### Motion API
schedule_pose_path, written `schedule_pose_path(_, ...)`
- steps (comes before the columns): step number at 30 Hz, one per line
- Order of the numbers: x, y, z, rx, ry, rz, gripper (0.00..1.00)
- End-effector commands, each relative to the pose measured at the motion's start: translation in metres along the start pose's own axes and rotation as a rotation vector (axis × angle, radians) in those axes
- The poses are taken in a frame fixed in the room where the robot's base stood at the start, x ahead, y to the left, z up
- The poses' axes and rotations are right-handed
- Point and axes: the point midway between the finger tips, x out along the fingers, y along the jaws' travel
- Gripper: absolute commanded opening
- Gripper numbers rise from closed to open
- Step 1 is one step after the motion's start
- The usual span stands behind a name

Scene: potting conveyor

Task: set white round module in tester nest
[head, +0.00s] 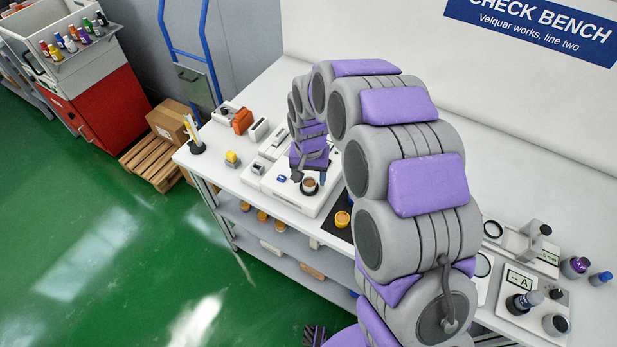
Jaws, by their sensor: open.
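I cannot tell whether this is the white round module, the nest, or one in the other. My gripper (309,174) is open, pointing down just above and behind this round piece. Its fingers are small here, and I cannot tell whether they touch it. I cannot make out a separate white round module; my arm covers part of the bench.
An "A" plate (521,277) and several cylinders are at right.

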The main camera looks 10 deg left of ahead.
Motion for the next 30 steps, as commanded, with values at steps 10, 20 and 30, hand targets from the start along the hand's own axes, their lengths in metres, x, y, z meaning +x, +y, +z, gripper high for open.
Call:
schedule_pose_path(10,-0.072,-0.001,-0.002,0.001,0.007,-0.004,0.65)
schedule_pose_path(20,-0.104,-0.001,-0.001,-0.001,0.001,0.000,0.65)
schedule_pose_path(30,-0.120,0.020,0.013,0.001,-0.004,-0.001,0.65)
